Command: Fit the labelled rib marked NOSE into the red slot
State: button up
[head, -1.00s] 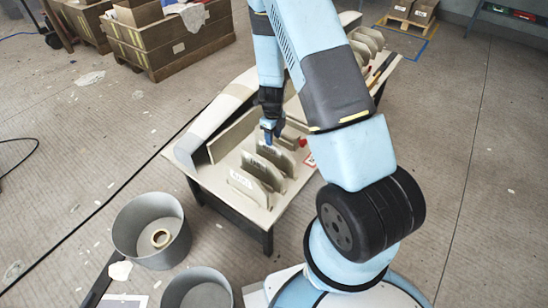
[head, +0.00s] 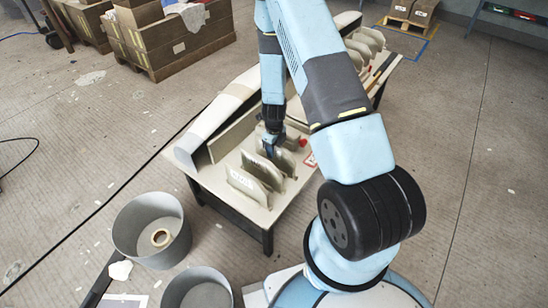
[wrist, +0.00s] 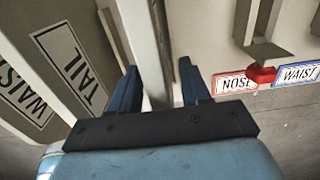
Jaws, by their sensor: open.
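My gripper (head: 271,149) is low among the upright ribs on the table, fingers pointing down. In the wrist view my gripper (wrist: 160,88) is open, with the edge of a grey-beige rib (wrist: 148,45) between its fingers and gaps beside it. That rib's label is not visible. To the left stand a rib labelled TAIL (wrist: 75,62) and one labelled WAIST (wrist: 18,85). A red-framed NOSE tag (wrist: 236,84) lies at right, with a red piece (wrist: 262,73) and an upright slotted holder (wrist: 266,48) beside it.
A blue-framed WAIST tag (wrist: 298,75) is right of the NOSE tag. A long pale mould (head: 215,115) runs along the table's left edge. More ribs (head: 365,45) stand at the far end. Grey buckets (head: 150,228) stand on the floor near the table.

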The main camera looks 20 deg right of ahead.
jog(key=shift+c, duration=0.3)
grip_shut()
dwell(0.3)
